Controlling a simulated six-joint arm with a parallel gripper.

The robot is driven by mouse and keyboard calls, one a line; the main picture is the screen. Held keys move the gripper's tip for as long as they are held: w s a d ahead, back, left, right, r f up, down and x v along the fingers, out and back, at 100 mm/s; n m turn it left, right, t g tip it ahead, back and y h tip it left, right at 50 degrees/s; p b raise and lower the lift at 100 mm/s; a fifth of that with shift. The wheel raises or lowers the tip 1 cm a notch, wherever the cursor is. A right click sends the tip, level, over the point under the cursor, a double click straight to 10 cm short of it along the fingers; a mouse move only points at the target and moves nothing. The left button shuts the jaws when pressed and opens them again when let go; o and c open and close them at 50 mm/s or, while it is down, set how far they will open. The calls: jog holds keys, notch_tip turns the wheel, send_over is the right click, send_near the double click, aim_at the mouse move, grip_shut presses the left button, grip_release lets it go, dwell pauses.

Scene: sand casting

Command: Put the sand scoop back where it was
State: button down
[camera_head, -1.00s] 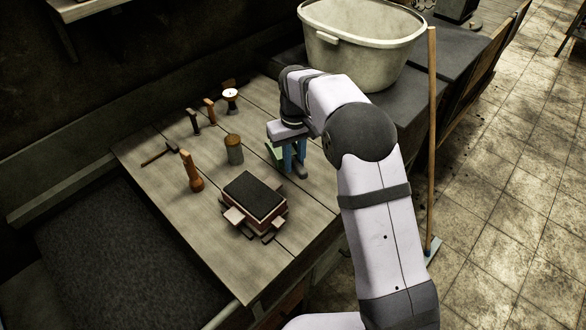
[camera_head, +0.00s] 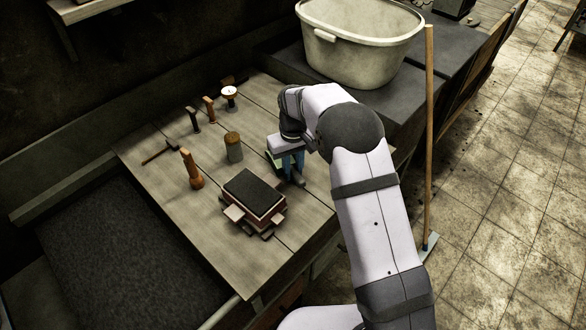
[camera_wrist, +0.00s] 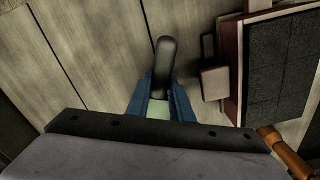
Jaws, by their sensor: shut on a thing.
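The sand scoop has a dark rounded handle (camera_wrist: 165,62) and a pale green part (camera_wrist: 159,112). My gripper (camera_wrist: 165,100) is shut on the scoop, its blue fingers on either side of it. In the head view my gripper (camera_head: 291,166) points down low over the right part of the wooden tabletop (camera_head: 265,262), with the scoop's dark handle end (camera_head: 297,180) showing beside the fingers. My wrist hides much of the scoop, and I cannot tell whether it touches the boards.
A mould box with a black sand top (camera_head: 253,193) stands just left of the gripper. A pale tub (camera_head: 360,50) is behind, a broom (camera_head: 429,140) at right.

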aim_at(294, 170)
jog(key=shift+f, duration=0.15)
jog(key=c, duration=1.6)
grip_release()
jog(key=shift+o, duration=0.2)
notch_tip(294, 170, up, 12)
jog(key=b, duration=0.3)
jog(key=shift+r, duration=0.2)
jog(key=shift+d, duration=0.1)
jog(key=s+d+f+m, duration=0.1)
jog(key=s+d+f, duration=0.2)
jog(key=s, duration=0.6)
jog(key=s+d+f+m, duration=0.2)
jog(key=s+d, duration=0.3)
jog(key=s, duration=0.4)
jog(key=s+d+f+m, duration=0.1)
jog(key=s+d+f, duration=0.2)
jog(key=s, duration=0.7)
jog(key=shift+d+f+m, duration=0.3)
jog(key=shift+d, duration=0.55)
